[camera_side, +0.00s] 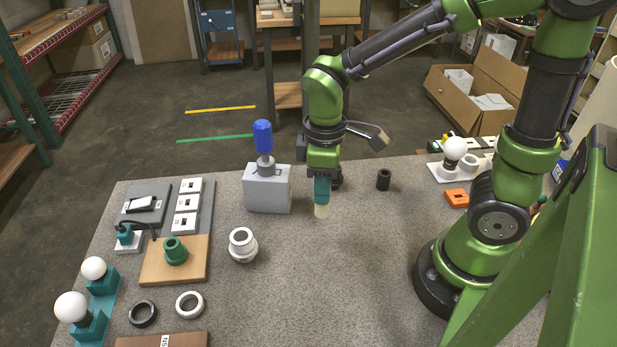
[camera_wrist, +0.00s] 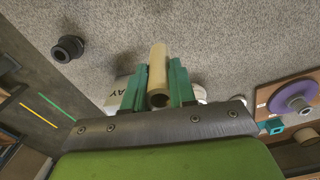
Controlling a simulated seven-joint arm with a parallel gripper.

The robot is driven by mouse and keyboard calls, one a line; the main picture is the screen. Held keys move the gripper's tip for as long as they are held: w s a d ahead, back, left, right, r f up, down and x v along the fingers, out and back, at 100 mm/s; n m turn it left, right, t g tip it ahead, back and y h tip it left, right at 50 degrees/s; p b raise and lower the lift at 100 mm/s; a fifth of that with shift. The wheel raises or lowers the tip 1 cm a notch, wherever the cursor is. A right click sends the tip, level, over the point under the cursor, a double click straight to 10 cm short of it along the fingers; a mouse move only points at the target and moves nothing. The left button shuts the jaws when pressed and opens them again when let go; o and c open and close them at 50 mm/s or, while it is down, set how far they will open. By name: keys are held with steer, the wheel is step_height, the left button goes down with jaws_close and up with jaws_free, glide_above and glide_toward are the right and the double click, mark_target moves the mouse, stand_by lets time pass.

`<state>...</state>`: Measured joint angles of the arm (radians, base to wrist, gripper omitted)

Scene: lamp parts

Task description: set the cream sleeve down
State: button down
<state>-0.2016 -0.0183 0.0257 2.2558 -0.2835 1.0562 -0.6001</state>
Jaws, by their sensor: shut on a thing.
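The cream sleeve (camera_side: 322,211) is a short pale tube held between the teal fingers of my gripper (camera_side: 322,192). In the side view its lower end shows below the fingertips, over the grey speckled table (camera_side: 345,270). In the wrist view the cream sleeve (camera_wrist: 158,72) lies between the two teal fingers of my gripper (camera_wrist: 157,88), with its open end toward the camera. My gripper is shut on it. The gap between the sleeve and the table is hard to judge.
A black ring-ended sleeve (camera_side: 384,179) stands to the right. A grey block (camera_side: 268,190) with a blue-handled tool (camera_side: 263,138) is close on the left. A white collar (camera_side: 242,244) and a wooden board with a green socket (camera_side: 176,251) are further left. The front-middle table is clear.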

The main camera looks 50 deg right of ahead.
steer(key=s+a+n, duration=0.2)
steer(key=a+n, duration=0.8)
steer(key=a, duration=0.5)
steer(key=shift+n, duration=0.9)
steer(key=f, duration=0.8)
steer(key=shift+w+a, duration=0.25)
steer(key=shift+w, duration=0.05)
steer(key=c, duration=0.9)
jaws_free()
steer(key=shift+f, duration=0.1)
